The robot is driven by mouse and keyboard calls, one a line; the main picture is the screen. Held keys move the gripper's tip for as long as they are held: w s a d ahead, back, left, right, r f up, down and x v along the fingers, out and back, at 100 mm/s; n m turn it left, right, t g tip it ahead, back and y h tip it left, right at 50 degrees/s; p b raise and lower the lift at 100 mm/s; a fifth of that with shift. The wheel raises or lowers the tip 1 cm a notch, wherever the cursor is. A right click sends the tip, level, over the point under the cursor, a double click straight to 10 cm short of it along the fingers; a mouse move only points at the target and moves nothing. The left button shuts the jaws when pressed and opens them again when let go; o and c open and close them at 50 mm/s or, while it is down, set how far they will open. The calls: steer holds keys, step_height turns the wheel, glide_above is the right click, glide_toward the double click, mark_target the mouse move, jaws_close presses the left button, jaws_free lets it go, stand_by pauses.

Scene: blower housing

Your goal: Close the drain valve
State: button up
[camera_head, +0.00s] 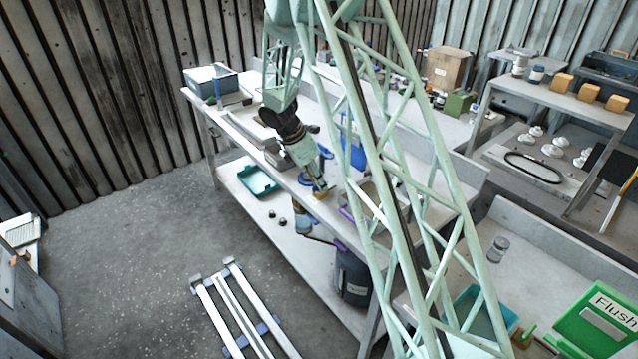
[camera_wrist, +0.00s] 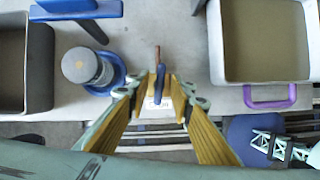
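A blue lever handle (camera_wrist: 161,84), which looks like the drain valve's handle, shows in the middle of the wrist view. A thin reddish-brown stem (camera_wrist: 158,54) shows just beyond it. My gripper (camera_wrist: 162,80) has long yellow finger pads, one on each side of the handle, with narrow gaps visible beside it. The fingers look apart, and I see no clear contact. In the head view my gripper (camera_head: 320,193) points down at the front edge of the workbench (camera_head: 250,133). The valve itself is too small to make out there.
In the wrist view, a grey cylinder on a blue base (camera_wrist: 85,66) stands left of the fingers. A tray (camera_wrist: 262,84) with a purple handle (camera_wrist: 270,97) is close on the right. A dark container (camera_head: 352,275) stands on the lower shelf. Open floor (camera_head: 130,230) lies left of the bench.

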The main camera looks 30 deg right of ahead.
steer(key=shift+c, duration=0.7)
jaws_close()
